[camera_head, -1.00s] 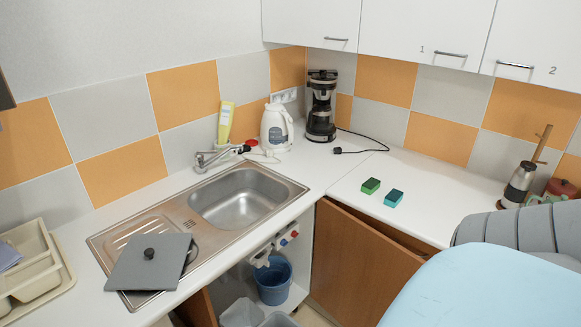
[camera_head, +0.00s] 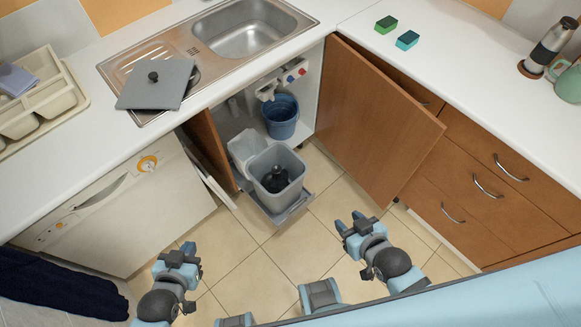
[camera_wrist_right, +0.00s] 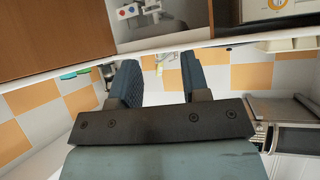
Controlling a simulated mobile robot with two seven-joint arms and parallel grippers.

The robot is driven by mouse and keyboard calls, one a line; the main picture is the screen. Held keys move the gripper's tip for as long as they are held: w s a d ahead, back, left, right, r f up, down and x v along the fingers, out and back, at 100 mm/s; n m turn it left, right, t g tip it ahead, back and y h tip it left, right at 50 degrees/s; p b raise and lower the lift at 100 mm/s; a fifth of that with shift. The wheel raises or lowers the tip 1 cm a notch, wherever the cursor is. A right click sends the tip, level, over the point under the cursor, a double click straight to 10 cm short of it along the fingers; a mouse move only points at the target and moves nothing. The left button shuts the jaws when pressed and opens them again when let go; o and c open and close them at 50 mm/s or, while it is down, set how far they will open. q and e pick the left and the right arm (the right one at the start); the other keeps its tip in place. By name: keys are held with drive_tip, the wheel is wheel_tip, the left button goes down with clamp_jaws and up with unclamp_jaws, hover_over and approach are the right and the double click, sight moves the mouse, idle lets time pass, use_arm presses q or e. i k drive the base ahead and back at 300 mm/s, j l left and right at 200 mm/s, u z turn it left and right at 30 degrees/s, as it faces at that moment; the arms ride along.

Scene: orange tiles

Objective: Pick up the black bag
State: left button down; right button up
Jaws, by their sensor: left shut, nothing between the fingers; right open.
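The black bag (camera_head: 276,180) is a dark bundle inside the front grey bin (camera_head: 262,163), below the bin's rim. The bin stands on a pulled-out rack under the sink. My left gripper (camera_head: 178,247) is shut and empty over the floor, left of and nearer than the bin. My right gripper (camera_head: 350,222) is open and empty over the floor, to the right of the bin and nearer to me. Its two fingers also show, apart, in the right wrist view (camera_wrist_right: 159,85). The bag does not show in the wrist view.
An open cabinet door (camera_head: 375,120) stands right of the bin. The dishwasher (camera_head: 120,205) is at left. The tiled floor (camera_head: 270,260) in front is clear.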

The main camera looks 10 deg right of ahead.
sight(275, 180)
drive_tip(key=j+z, duration=0.2)
drive_tip(key=k+j+z, duration=0.25)
drive_tip(key=i+l, duration=0.15)
drive_tip(key=l, duration=0.15)
drive_tip(key=i+l, duration=0.2)
drive_tip(key=l, duration=0.15)
drive_tip(key=i+l, duration=0.15)
drive_tip(key=l, duration=0.15)
drive_tip(key=l+u, duration=0.2)
drive_tip(key=u, duration=0.15)
drive_tip(key=i+l+u, duration=0.1)
drive_tip(key=u, duration=0.3)
drive_tip(key=l+u, duration=0.35)
drive_tip(key=j+u, duration=0.1)
drive_tip(key=u, duration=0.75)
